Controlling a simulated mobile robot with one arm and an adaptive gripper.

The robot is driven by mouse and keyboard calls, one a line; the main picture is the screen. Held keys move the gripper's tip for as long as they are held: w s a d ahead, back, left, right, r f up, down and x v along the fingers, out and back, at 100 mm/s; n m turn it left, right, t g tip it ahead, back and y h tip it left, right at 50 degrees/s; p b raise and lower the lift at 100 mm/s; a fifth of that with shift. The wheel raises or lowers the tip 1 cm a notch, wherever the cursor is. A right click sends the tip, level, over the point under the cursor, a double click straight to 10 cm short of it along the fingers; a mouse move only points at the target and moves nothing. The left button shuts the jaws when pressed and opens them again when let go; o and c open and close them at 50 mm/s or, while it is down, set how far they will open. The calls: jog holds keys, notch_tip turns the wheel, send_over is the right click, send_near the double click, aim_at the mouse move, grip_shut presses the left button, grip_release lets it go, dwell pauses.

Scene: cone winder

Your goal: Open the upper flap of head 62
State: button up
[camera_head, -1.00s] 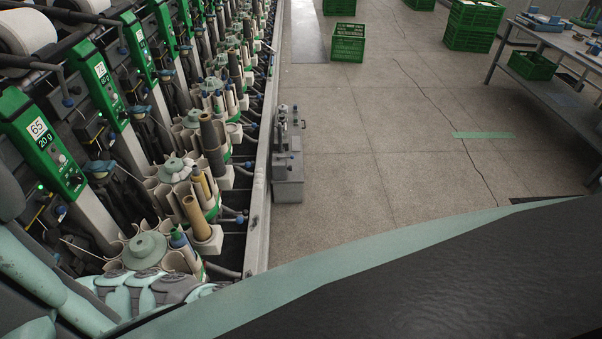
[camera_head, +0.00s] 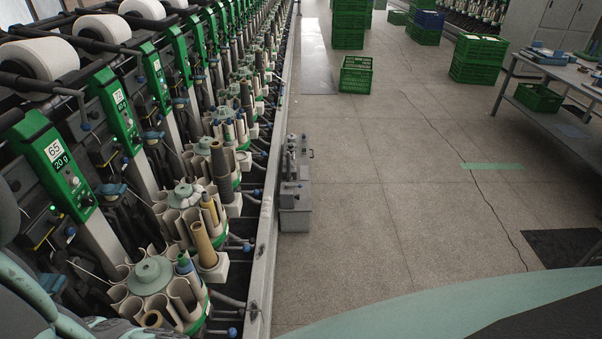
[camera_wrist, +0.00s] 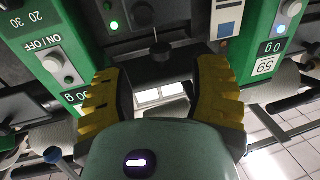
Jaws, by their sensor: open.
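The wrist view shows my gripper (camera_wrist: 160,68) with its two yellow-and-black fingers spread and nothing between them. Beyond them is a dark machine part with a small black knob (camera_wrist: 160,51), apart from both fingers. A green panel (camera_wrist: 264,65) marked 59 stands at the right, seen upside down. I cannot read a label 62 in either view. In the head view the nearest readable panel (camera_head: 52,160) is 65; my gripper is out of sight.
A row of winding heads with tube magazines (camera_head: 160,280) runs along the left behind a grey rail (camera_head: 264,235). A grey device (camera_head: 295,190) stands by the rail. Green crates (camera_head: 356,75) and a table (camera_head: 560,75) are farther off. The aisle floor is largely clear.

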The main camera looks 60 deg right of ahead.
jog(key=p+x, duration=0.1)
jog(key=x, duration=0.4)
jog(key=shift+r, duration=0.15)
jog(key=shift+w+a, duration=0.35)
jog(key=shift+a, duration=0.15)
jog(key=shift+o, duration=0.3)
grip_shut()
dwell(0.3)
